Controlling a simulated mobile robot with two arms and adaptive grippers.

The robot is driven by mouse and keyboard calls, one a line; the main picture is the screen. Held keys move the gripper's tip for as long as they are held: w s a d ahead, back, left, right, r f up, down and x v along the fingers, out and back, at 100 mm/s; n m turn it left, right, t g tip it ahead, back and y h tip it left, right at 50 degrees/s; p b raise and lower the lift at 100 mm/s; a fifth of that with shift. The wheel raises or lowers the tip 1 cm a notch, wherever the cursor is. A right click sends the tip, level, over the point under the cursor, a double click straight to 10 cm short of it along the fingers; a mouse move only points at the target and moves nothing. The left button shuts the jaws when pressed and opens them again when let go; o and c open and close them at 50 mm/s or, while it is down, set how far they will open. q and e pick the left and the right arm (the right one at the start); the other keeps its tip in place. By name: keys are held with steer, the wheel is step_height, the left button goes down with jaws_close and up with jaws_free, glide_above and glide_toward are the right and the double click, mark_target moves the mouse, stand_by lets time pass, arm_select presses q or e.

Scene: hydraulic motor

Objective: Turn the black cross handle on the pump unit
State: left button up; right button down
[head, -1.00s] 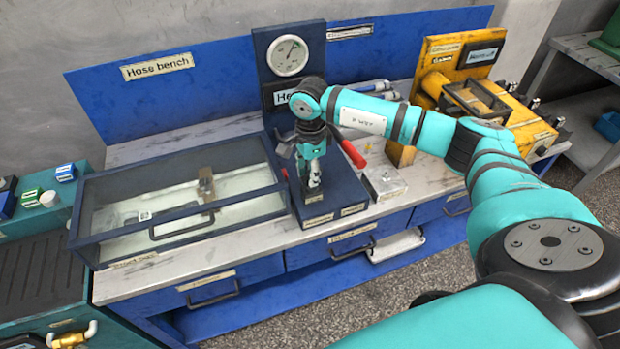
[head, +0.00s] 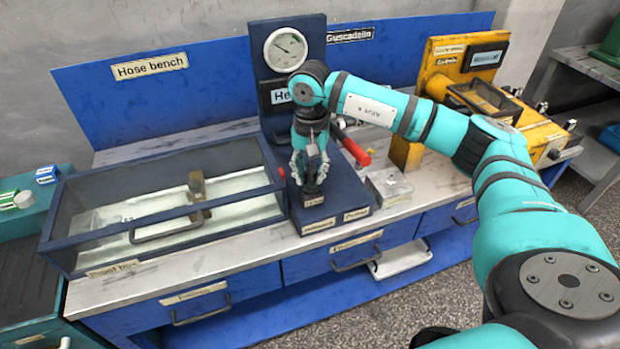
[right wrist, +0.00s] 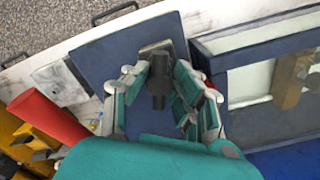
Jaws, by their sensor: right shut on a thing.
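The pump unit is a dark blue block (head: 345,200) on the bench with an upright panel behind it. My right gripper (head: 311,172) points down over the block's front left. It is shut on the black cross handle (head: 314,158), which is largely covered by the fingers. In the right wrist view the black handle (right wrist: 158,85) stands between the teal finger pads of the gripper (right wrist: 155,90), above the blue block. How far the handle is turned cannot be told. My left gripper is not in view.
A red lever grip (head: 355,151) sticks out just right of my gripper. A glass-sided box (head: 75,228) stands close on the left. A pressure gauge (head: 286,50) is on the panel behind. A yellow unit (head: 440,85) stands at the right.

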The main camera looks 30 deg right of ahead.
mark_target(311, 171)
steer(key=shift+n+b, duration=0.75)
steer(key=shift+n, duration=0.75)
steer(key=shift+d, duration=0.1)
steer(key=c, duration=1)
jaws_free()
steer(key=shift+c, duration=0.2)
steer(key=shift+r, duration=0.1)
step_height(311, 171, up, 12)
